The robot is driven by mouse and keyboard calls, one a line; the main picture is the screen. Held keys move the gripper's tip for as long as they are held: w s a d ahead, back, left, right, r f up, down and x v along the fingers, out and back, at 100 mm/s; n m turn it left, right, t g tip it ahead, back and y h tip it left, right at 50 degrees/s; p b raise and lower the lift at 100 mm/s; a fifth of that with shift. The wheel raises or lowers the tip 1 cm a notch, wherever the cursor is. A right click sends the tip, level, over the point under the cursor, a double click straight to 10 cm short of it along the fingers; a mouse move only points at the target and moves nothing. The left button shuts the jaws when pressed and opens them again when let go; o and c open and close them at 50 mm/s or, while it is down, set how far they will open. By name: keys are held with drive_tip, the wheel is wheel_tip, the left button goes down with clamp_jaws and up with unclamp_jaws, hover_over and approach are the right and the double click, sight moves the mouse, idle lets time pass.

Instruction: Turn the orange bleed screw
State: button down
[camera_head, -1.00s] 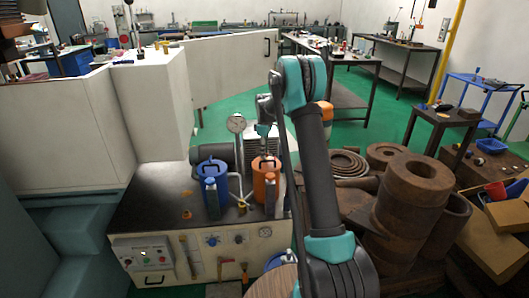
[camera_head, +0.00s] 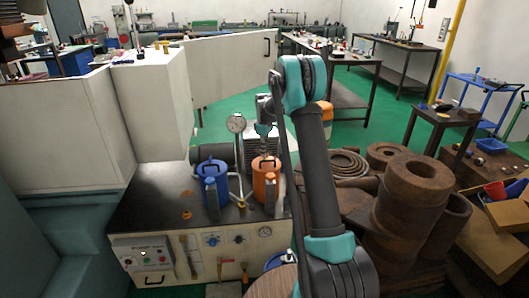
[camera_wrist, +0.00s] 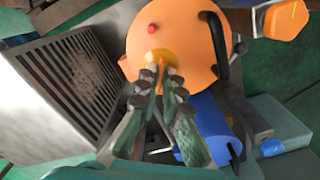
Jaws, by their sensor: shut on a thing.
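The orange canister (camera_head: 265,178) stands on the dark bench top, and its round top (camera_wrist: 190,38) fills the upper middle of the wrist view. A yellow round boss (camera_wrist: 160,58) sits on that top. My gripper (camera_wrist: 161,80) reaches down at this boss, with its fingers closed on the orange bleed screw (camera_wrist: 163,72). Only a thin orange part of the screw shows between the fingertips; the rest is hidden. In the head view my gripper hangs just above the orange canister, and the screw is too small to make out.
A blue canister (camera_head: 212,180) stands left of the orange one, with pipes and a pressure gauge (camera_head: 236,123) nearby. A slatted grey housing (camera_wrist: 75,75) lies left in the wrist view. Rusty cylinders (camera_head: 407,195) stand right.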

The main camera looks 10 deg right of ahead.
drive_tip(key=m, duration=1.3)
drive_tip(key=shift+m, duration=0.3)
idle(0.4)
drive_tip(key=c, duration=1.7)
unclamp_jaws()
wheel_tip(320, 180, up, 12)
drive_tip(key=shift+r, duration=0.1)
drive_tip(key=shift+s, duration=0.1)
